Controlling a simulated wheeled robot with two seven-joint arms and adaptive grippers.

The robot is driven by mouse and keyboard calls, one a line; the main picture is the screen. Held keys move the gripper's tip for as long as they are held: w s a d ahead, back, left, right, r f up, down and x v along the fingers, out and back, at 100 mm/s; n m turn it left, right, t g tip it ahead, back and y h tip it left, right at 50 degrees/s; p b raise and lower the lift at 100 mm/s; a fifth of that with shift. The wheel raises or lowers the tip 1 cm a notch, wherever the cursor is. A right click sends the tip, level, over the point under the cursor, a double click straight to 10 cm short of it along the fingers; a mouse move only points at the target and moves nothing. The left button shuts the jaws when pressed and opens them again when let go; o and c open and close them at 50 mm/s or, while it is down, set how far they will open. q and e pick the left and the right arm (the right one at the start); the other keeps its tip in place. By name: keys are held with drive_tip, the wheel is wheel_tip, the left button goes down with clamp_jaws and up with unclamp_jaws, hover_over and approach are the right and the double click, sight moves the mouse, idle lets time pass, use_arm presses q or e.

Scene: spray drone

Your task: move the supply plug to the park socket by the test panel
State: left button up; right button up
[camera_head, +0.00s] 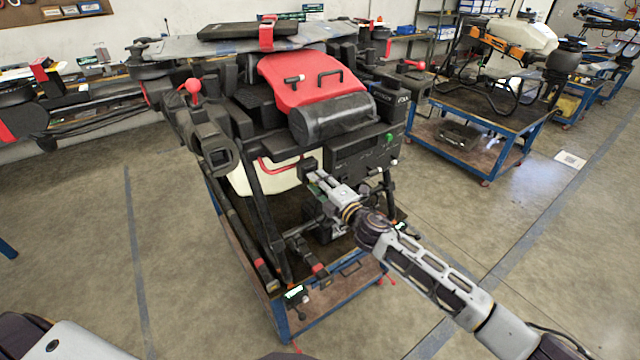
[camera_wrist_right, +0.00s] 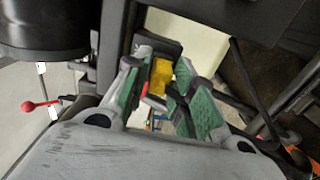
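My right gripper (camera_head: 314,180) reaches in from the lower right to the front of the large black drone (camera_head: 230,120). Its green-padded fingers (camera_wrist_right: 160,92) stand apart in the right wrist view. A black block (camera_wrist_right: 158,46) with a yellow part (camera_wrist_right: 161,76) is at the fingertips, probably the supply plug; whether the pads touch it I cannot tell. The black block also shows in the head view (camera_head: 308,167). A dark panel (camera_head: 352,160) with a green button (camera_head: 391,137) is right of it, perhaps the test panel. I cannot make out the park socket. My left gripper is out of view.
The drone stands on a blue-framed cart (camera_head: 338,301). A small box with a lit green display (camera_head: 295,292) is at the cart's front corner. A red line (camera_head: 278,166) runs near the black block. Another cart (camera_head: 470,150) stands back right. Floor on both sides is clear.

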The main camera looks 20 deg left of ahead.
drive_tip(key=shift+o, duration=0.9)
drive_tip(key=shift+s+d, duration=0.15)
drive_tip(key=v, duration=1.1)
drive_tip(key=shift+s+d, duration=0.2)
drive_tip(key=shift+d, duration=0.05)
drive_tip(key=shift+m, duration=0.4)
idle(0.7)
